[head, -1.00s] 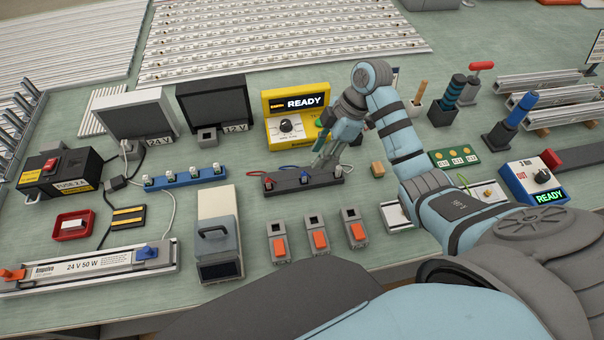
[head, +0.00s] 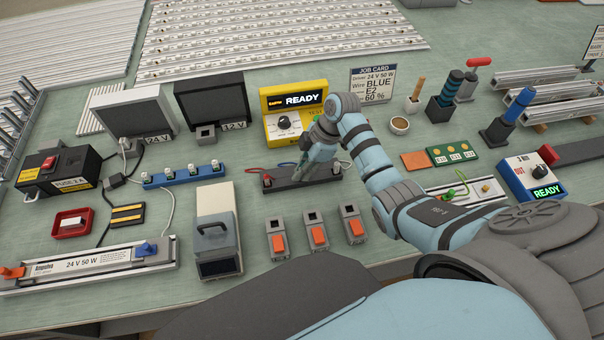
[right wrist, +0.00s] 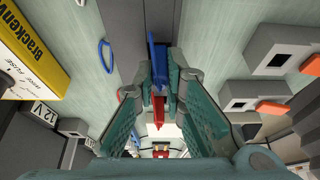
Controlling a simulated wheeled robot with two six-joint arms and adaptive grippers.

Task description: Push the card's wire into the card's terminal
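The job card (head: 371,85) reads wire BLUE, E2, 60 %. The dark wire rack (head: 275,186) stands below the yellow tester. My right gripper (head: 303,172) is low over the rack and hides part of it. In the right wrist view its fingers (right wrist: 160,85) stand apart, with a blue piece (right wrist: 158,60) between their far ends and a red piece (right wrist: 158,118) lower in the gap. A blue wire loop (right wrist: 104,56) lies to the left. Whether the fingers touch the blue piece is unclear. No E2 mark is legible on any terminal. My left gripper is not in view.
The yellow tester (head: 270,128) reads READY, behind the rack. Several grey connectors with orange levers (head: 318,236) stand in front. A blue terminal strip (head: 155,182) is to the left. A green-wired metal tray (head: 487,199) and a dial box (head: 520,183) are to the right.

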